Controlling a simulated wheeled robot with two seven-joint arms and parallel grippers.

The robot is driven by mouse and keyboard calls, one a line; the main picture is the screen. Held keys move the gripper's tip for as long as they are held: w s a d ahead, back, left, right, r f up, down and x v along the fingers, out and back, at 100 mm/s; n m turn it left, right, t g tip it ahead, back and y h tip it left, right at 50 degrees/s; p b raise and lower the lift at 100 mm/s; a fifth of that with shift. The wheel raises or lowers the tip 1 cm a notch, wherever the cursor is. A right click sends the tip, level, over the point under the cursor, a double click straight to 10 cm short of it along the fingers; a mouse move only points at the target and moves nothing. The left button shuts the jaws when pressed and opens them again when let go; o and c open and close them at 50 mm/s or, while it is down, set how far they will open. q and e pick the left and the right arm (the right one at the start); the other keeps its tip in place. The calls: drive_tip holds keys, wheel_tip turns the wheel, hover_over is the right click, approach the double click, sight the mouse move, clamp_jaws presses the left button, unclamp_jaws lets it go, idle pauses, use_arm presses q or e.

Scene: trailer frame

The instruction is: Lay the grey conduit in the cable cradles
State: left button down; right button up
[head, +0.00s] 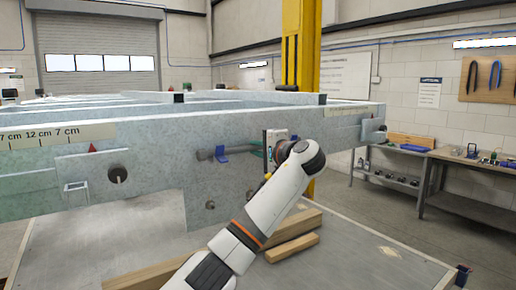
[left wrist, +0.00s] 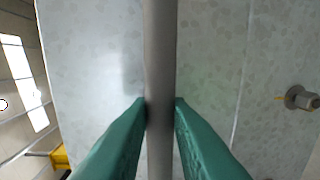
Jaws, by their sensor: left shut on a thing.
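My left gripper (head: 263,152) is to the right of that cradle, mostly hidden behind my wrist. In the left wrist view the green fingers of my left gripper (left wrist: 160,104) are closed on both sides of the conduit (left wrist: 160,50). The conduit's right part is hidden by my arm. My right gripper is out of view.
Wooden blocks (head: 292,248) lie on the grey table (head: 370,262) below the beam. A round knob (head: 117,174) and a bracket (head: 76,190) stick out of the beam's left part. A workbench (head: 460,167) stands at the right. A yellow post (head: 300,45) rises behind.

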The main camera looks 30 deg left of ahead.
use_arm(q)
drive_tip(key=c, duration=1.3)
unclamp_jaws()
drive_tip(key=shift+o, duration=0.2)
drive_tip(key=shift+d, duration=0.1)
drive_tip(key=shift+s+d+f, duration=0.1)
drive_tip(key=shift+d, duration=0.1)
drive_tip(key=b+v, duration=0.5)
drive_tip(key=v, duration=0.6)
drive_tip(key=shift+d+b, duration=0.2)
drive_tip(key=shift+b, duration=0.15)
